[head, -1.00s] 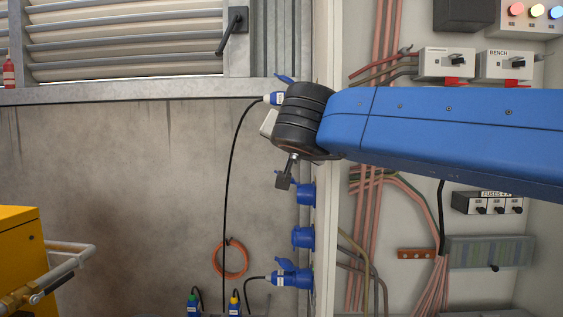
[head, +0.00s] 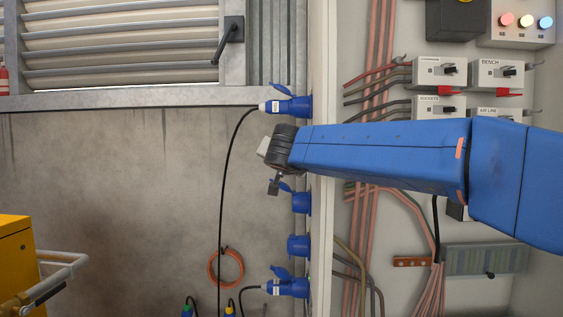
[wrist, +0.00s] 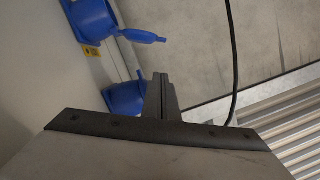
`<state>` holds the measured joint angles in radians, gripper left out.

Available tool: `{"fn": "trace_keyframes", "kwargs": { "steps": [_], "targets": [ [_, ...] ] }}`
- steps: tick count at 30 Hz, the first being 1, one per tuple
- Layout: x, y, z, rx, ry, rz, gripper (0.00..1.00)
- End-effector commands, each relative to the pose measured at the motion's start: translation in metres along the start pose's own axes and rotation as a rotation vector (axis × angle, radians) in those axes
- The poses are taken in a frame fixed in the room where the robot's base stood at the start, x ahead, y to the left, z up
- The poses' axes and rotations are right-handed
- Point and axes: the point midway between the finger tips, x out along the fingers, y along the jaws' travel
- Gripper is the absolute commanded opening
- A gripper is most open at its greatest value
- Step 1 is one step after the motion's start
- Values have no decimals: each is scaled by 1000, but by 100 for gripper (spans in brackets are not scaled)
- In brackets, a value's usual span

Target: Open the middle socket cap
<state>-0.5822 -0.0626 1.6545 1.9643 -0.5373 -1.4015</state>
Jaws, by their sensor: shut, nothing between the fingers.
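Blue sockets run in a column down the panel edge in the head view. The socket level with my gripper (head: 273,186), likely the middle one, is a blue body (head: 301,202) with its cap (head: 284,185) slanting up and left, away from the mouth. My gripper is shut and empty, just left of that cap; I cannot tell whether they touch. The wrist view shows my fingers (wrist: 161,92) in front of one blue socket (wrist: 124,98), partly hiding it. Another blue socket (wrist: 90,20) there has its cap (wrist: 141,36) standing out.
A plugged socket (head: 290,106) with a black cable is above, and another plugged socket (head: 288,288) is below. An unplugged socket (head: 298,245) lies between. My arm hides part of the column. A yellow cabinet (head: 15,265) with a rail stands lower left.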

Motion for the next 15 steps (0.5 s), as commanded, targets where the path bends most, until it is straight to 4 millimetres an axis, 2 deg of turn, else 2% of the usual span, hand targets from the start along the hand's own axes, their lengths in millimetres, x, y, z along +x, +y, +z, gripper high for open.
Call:
{"fn": "trace_keyframes", "kwargs": {
  "steps": [3,6,10,15],
  "targets": [
    [23,0,0,0,0,2,0],
    [36,0,4,-1,-1,1,0],
    [38,0,22,-2,-2,-1,0],
    [41,0,35,-2,-1,-1,0]
  ]
}}
